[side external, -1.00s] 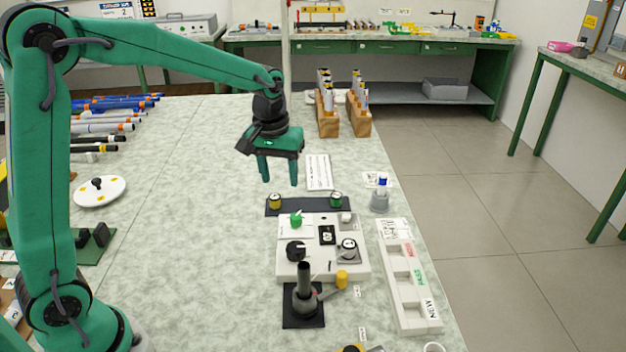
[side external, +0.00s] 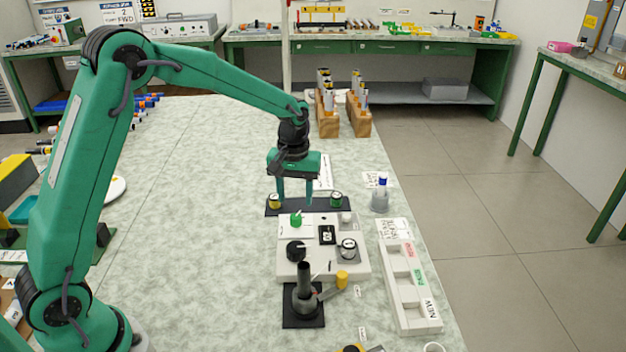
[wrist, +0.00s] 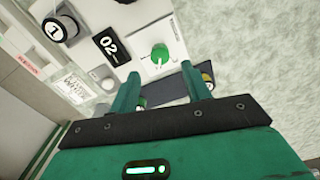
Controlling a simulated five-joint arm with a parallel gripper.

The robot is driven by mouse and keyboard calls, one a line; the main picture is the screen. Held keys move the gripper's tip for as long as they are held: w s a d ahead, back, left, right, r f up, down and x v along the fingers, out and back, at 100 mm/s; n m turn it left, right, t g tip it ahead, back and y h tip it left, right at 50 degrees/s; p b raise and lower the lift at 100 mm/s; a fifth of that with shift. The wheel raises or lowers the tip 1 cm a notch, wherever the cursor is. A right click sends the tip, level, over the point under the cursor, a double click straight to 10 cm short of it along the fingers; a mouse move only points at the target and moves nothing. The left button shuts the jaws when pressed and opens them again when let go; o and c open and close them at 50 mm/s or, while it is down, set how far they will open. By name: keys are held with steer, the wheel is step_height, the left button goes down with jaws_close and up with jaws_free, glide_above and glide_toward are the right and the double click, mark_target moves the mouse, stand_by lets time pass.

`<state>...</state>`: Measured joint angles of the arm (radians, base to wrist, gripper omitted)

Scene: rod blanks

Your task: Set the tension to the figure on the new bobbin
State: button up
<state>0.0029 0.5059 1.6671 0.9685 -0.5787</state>
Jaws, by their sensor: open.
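My gripper (side external: 295,204) is open and empty, pointing down above the far edge of a white control box (side external: 287,270). The box carries a green knob (side external: 296,219), which lies just beyond my fingertips (wrist: 160,72) in the wrist view (wrist: 160,54). Its pale pointer sits over a printed scale too small to read. A black display (side external: 327,235) reads 02 in the wrist view (wrist: 112,45). A round black-and-white piece (side external: 347,246) on a grey plate shows a 1 in the wrist view (wrist: 54,31); it may be a bobbin.
A yellow-topped spool (side external: 274,201) and a green-topped spool (side external: 336,199) stand on a dark strip (side external: 305,208) behind the box. A black knob (side external: 296,250) is on the box. A white labelled tray (side external: 412,315) lies right. The table left of the box is clear.

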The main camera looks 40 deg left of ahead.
mark_target(296, 216)
steer(key=shift+f, duration=3.1)
steer(key=shift+c, duration=0.2)
steer(key=c, duration=1)
